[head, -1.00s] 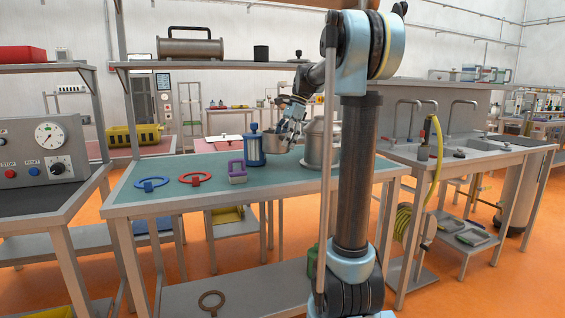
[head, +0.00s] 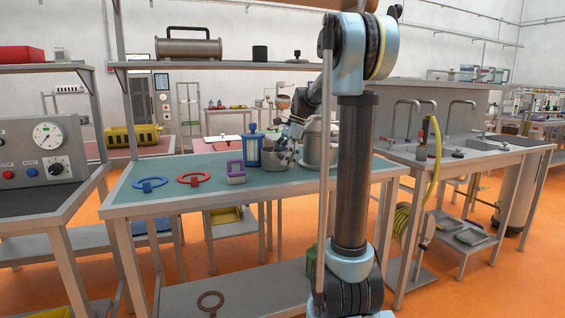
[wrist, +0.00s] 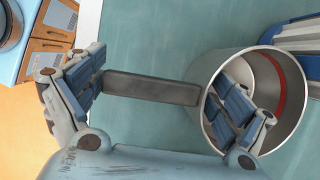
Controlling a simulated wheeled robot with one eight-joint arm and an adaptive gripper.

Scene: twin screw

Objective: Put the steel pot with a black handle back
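The steel pot (head: 281,158) stands or hangs low at the teal worktop, just right of the blue-capped canister; I cannot tell if it rests on the surface. In the wrist view the pot (wrist: 285,118) shows its open mouth at the right, and its flat black handle (wrist: 152,88) runs left from the rim. My gripper (wrist: 158,98) is open, with its fingers wide apart: one near the handle's far end, the other over the pot's mouth. In the head view my gripper (head: 290,139) is right above the pot and hides part of it.
The blue-capped canister (head: 253,148) is close to the pot's left. A larger steel vessel (head: 318,148) stands at its right. A purple frame (head: 236,172), red ring (head: 195,179) and blue ring (head: 150,184) lie left on the worktop (head: 205,165). A shelf (head: 220,64) runs above.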

